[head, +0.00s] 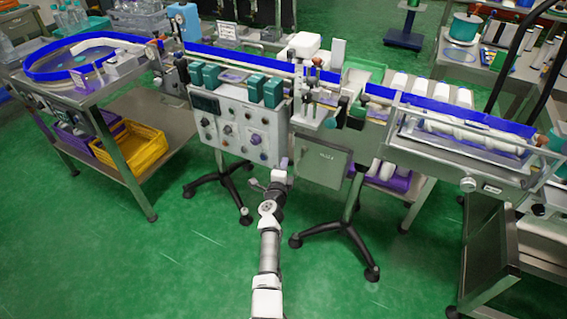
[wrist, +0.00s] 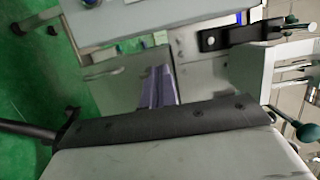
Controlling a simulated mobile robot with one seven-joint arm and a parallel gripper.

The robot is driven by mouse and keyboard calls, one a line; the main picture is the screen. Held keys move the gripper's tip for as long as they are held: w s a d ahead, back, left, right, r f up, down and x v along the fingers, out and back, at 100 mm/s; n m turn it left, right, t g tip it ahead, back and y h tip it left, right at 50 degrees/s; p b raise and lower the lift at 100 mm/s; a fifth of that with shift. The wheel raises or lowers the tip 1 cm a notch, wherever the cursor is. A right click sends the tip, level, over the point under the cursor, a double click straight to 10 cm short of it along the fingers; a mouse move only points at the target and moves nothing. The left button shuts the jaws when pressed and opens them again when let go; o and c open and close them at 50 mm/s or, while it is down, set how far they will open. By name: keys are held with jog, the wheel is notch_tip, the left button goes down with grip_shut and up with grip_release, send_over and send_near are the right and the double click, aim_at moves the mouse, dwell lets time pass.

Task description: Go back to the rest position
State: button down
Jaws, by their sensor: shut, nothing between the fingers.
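My arm reaches up from the bottom middle of the head view. My gripper (head: 283,163) is at its far end, low in front of the sleeve machine, beside the right lower edge of the control panel (head: 230,128). In the wrist view the purplish-grey fingers (wrist: 156,88) are together, with nothing seen between them. Grey and white machine housings lie beyond the fingers; I cannot tell whether any touches them.
A turntable (head: 85,60) with a blue rim stands at the left above yellow crates (head: 140,147). A conveyor (head: 460,135) with white rollers runs to the right. Black stand legs (head: 335,232) spread on the floor near my arm. The green floor (head: 150,265) is clear at the front left.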

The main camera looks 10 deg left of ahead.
jog(key=shift+s, duration=0.75)
